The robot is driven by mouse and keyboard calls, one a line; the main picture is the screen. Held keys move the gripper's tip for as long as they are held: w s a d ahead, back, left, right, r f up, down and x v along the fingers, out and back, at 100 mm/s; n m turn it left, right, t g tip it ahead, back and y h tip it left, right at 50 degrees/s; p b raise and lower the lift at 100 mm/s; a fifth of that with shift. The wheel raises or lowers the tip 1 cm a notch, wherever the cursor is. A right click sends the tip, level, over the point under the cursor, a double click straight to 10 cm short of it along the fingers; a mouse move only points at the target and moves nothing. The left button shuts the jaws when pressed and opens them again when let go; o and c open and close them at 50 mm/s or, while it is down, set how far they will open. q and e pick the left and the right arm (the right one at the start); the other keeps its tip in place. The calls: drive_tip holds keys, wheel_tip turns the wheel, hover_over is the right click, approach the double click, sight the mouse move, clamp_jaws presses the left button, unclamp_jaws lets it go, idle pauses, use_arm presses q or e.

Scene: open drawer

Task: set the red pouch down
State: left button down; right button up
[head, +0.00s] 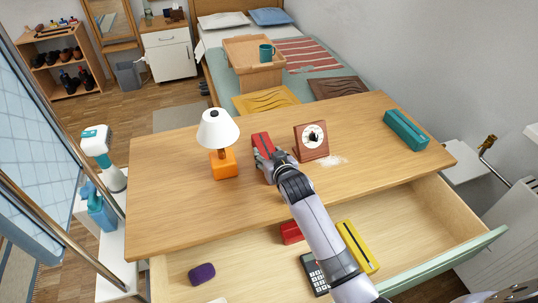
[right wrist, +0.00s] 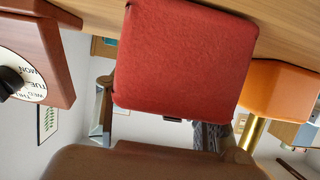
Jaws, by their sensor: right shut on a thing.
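The red pouch (head: 261,142) is at the desk top between the lamp and the dial block. My right gripper (head: 266,160) reaches it from the front and is shut on it. In the right wrist view the red pouch (right wrist: 185,60) fills the upper middle, close against the wooden surface (right wrist: 285,30). I cannot tell whether it touches the desk (head: 170,165) or hangs just above it. The gripper hides part of the pouch in the head view. My left gripper is not in view.
A white-shaded lamp with an orange base (head: 224,165) stands left of the pouch, a brown dial block (head: 311,142) right of it. A teal case (head: 406,130) lies at the far right. The open drawer (head: 410,215) below holds red, yellow and purple items and a calculator (head: 314,273).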

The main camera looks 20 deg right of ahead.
drive_tip(key=shift+r, duration=0.1)
drive_tip(key=o, duration=0.9)
drive_tip(key=shift+f, duration=0.2)
drive_tip(key=shift+c, duration=0.2)
drive_tip(key=o, duration=0.4)
drive_tip(key=shift+r, duration=0.15)
